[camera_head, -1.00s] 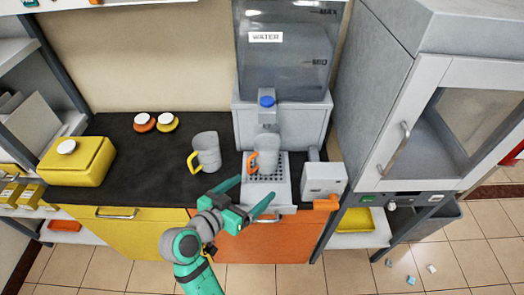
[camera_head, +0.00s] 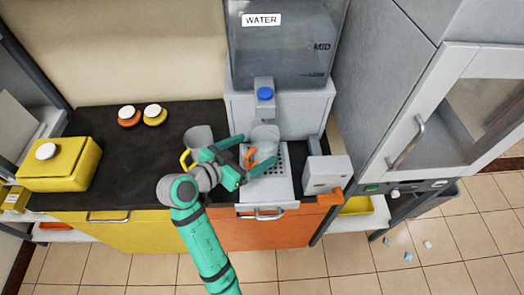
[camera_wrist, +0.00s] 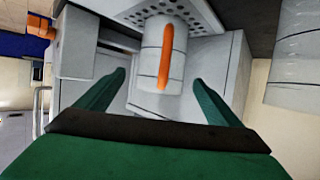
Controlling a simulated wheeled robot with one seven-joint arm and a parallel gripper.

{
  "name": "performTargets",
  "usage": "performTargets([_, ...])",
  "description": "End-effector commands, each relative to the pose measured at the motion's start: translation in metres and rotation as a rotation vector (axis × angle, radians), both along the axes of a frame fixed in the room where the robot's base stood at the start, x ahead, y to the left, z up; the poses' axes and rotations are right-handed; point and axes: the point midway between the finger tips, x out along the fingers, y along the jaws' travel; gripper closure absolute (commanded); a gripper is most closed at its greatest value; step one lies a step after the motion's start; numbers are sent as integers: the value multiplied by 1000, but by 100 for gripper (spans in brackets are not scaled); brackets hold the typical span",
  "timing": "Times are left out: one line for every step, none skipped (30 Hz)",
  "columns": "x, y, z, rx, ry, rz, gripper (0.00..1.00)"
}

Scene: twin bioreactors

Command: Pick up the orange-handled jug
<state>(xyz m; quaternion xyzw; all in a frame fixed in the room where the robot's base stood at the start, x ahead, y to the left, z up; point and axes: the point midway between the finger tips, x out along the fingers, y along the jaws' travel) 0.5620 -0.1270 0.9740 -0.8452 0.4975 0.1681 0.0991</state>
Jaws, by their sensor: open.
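The orange-handled jug (camera_head: 265,135) is a clear grey jug on the perforated tray (camera_head: 283,187) under the water dispenser's tap. Its orange handle faces my gripper. My gripper (camera_head: 250,152) is open at the jug's handle side, one finger to either side of the handle. In the wrist view, the jug (camera_wrist: 150,62) stands between the two open fingers (camera_wrist: 160,78), its orange handle in the middle. I see no finger touching it. My gripper partly hides the jug's lower part in the head view.
A yellow-handled jug (camera_head: 198,135) stands close on the left, partly behind my gripper. The water dispenser (camera_head: 300,108) rises behind the tray. A white box with an orange handle (camera_head: 326,174) stands at the right. A yellow box (camera_head: 70,172) and two lids lie at the left.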

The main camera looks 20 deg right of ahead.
Motion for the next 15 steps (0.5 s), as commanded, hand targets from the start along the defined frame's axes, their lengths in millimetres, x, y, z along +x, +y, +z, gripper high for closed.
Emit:
performTargets([1, -1, -1, 0, 0, 2, 12])
performTargets([2, -2, -2, 0, 0, 2, 12])
performTargets([3, -5, -3, 0, 1, 3, 12])
performTargets([4, -8, -4, 0, 1, 3, 12])
performTargets([6, -11, -6, 0, 2, 2, 12])
performTargets([8, -15, -8, 0, 1, 4, 12])
performTargets([10, -19, -10, 0, 2, 5, 12])
performTargets([12, -22, -11, 0, 2, 4, 12])
performTargets([14, -27, -13, -1, 1, 4, 12])
performTargets([16, -30, -15, -1, 1, 4, 12])
performTargets([17, -33, -16, 0, 2, 4, 12])
performTargets([19, -36, -17, -1, 1, 5, 12])
performTargets([21, -38, -18, 0, 1, 6, 12])
performTargets([21, -39, -19, 0, 1, 6, 12])
performTargets([22, -41, -20, 0, 1, 6, 12])
